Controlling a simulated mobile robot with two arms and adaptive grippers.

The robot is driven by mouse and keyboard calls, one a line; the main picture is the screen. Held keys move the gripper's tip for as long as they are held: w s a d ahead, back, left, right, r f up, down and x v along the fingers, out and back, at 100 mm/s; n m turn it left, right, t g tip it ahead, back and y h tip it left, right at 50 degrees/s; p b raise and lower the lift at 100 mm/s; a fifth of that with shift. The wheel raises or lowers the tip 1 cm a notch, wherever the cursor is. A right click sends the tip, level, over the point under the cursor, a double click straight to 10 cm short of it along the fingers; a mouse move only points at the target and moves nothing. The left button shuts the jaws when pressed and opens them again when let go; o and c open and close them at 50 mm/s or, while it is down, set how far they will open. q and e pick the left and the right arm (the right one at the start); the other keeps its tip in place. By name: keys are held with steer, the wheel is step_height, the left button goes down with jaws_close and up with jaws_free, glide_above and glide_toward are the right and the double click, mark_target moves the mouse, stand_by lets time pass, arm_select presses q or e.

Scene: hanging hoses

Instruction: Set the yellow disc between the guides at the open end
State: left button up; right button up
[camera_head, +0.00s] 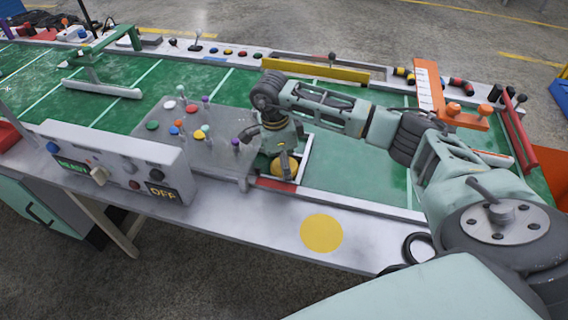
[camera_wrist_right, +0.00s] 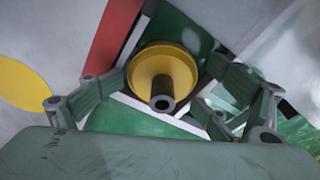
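The yellow disc (camera_head: 284,167) is under my right gripper at the near edge of the green bed; it also shows in the right wrist view (camera_wrist_right: 178,62), with a dark hollow hub facing the camera. The fingers of my right gripper (camera_wrist_right: 164,76) sit on both sides of the disc and appear to touch its rim. A white guide strip (camera_wrist_right: 160,118) shows below the disc, beside green surface. Whether the disc rests on the bed or hangs just above it is hard to tell. My left gripper is not in view.
A flat yellow circle (camera_head: 321,233) lies on the grey table margin. A red strip (camera_head: 276,185) borders the bed beside the disc. A grey panel with coloured knobs (camera_head: 196,140) stands left of my gripper, and a control box (camera_head: 115,160) further left. Green bed is clear to the right.

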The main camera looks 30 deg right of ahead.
steer(key=shift+r, duration=0.3)
steer(key=r, duration=0.7)
steer(key=shift+w+a+r, duration=0.2)
steer(key=shift+a, duration=0.2)
